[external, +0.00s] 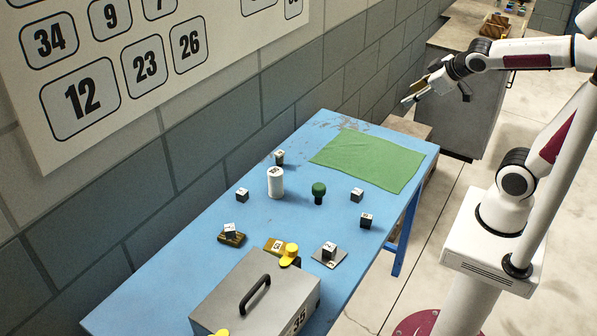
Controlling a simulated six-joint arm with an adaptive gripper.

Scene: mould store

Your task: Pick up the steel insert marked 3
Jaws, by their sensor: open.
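Several small steel-and-dark cubes stand apart on the blue table (180,275). One cube (279,157) is at the back left, one (242,195) at the left, one (357,195) right of the middle, and another (366,221) near the right edge. One cube (229,230) sits on a brown block, and one (329,251) on a grey plate. Their marks are too small to read, so I cannot tell which is the insert marked 3. My gripper (409,99) is open and empty, in the air beyond the far right end of the table, away from all cubes.
A green cloth (369,161) covers the table's far end. A white cylinder (275,182) and a green knob (319,190) stand among the cubes. A grey case (285,300) with a black handle fills the near end, beside a yellow piece (289,254). A wall borders the left.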

